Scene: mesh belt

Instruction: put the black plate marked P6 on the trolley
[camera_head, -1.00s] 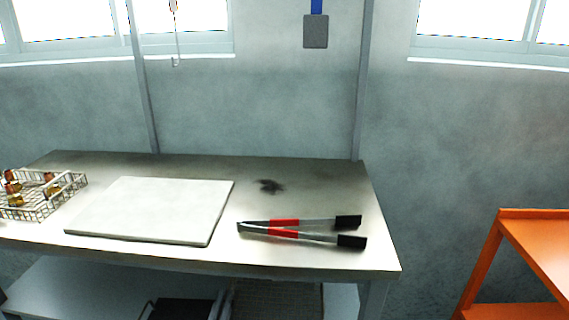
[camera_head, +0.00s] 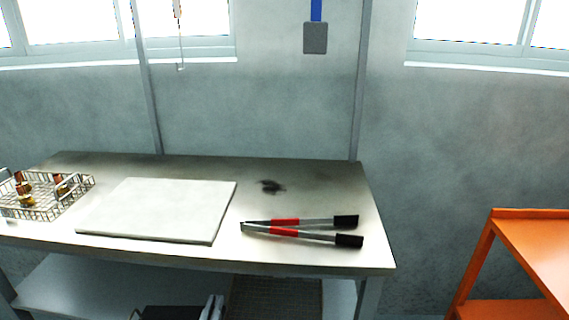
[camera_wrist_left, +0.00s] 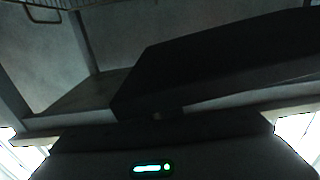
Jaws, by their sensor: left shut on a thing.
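A wide dark slab, taken to be the black plate P6 (camera_wrist_left: 225,62), fills the middle and right of the left wrist view, tilted in the picture. No mark can be read on it. My left gripper (camera_wrist_left: 156,118) is shut on its near edge; the fingertips are mostly lost in shadow. In the head view a dark flat shape with grey-blue parts is cut off at the bottom edge, and I cannot tell how much of it is plate or gripper. The orange trolley (camera_head: 528,235) stands at the right, partly cut off. My right gripper is not in view.
A shelf (camera_head: 75,285) lies below. A gap of floor separates table and trolley.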

